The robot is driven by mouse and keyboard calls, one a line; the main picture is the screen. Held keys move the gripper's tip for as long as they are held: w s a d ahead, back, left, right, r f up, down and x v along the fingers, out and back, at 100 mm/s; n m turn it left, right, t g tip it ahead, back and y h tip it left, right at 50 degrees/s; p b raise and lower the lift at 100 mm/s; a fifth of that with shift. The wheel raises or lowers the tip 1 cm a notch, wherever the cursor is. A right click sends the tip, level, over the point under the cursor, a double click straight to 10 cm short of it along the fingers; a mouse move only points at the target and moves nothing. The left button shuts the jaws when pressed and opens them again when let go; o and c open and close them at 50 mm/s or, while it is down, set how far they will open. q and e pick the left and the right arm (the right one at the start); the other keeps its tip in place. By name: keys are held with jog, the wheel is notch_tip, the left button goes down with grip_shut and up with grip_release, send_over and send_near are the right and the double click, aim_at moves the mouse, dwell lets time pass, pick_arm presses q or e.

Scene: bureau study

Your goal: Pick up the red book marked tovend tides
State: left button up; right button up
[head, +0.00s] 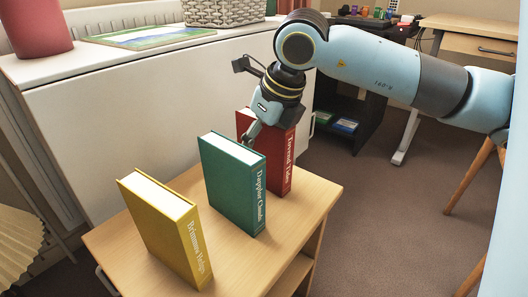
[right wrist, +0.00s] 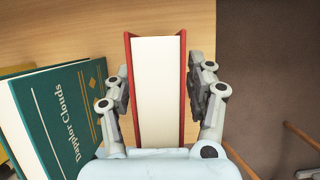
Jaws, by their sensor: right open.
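The red book (head: 281,158), with "Tovend Tides" on its spine, stands upright on a small wooden table (head: 315,206), at the back of a row of books. My right gripper (head: 256,133) is down at its top in the head view, hiding part of it. In the right wrist view the red book (right wrist: 159,90) lies between the two open fingers of my right gripper (right wrist: 159,93), its page edges facing the camera. Small gaps seem to show between the fingers and the covers. My left gripper is not in view.
A green book (head: 233,183) marked Dapplor Clouds stands close in front of the red one. A yellow book (head: 166,228) stands at the front left. A white cabinet (head: 150,105) is behind the table. Brown floor (head: 390,225) lies open to the right.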

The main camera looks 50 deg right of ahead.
jog(key=shift+c, duration=0.2)
grip_shut()
jog(key=shift+r, duration=0.1)
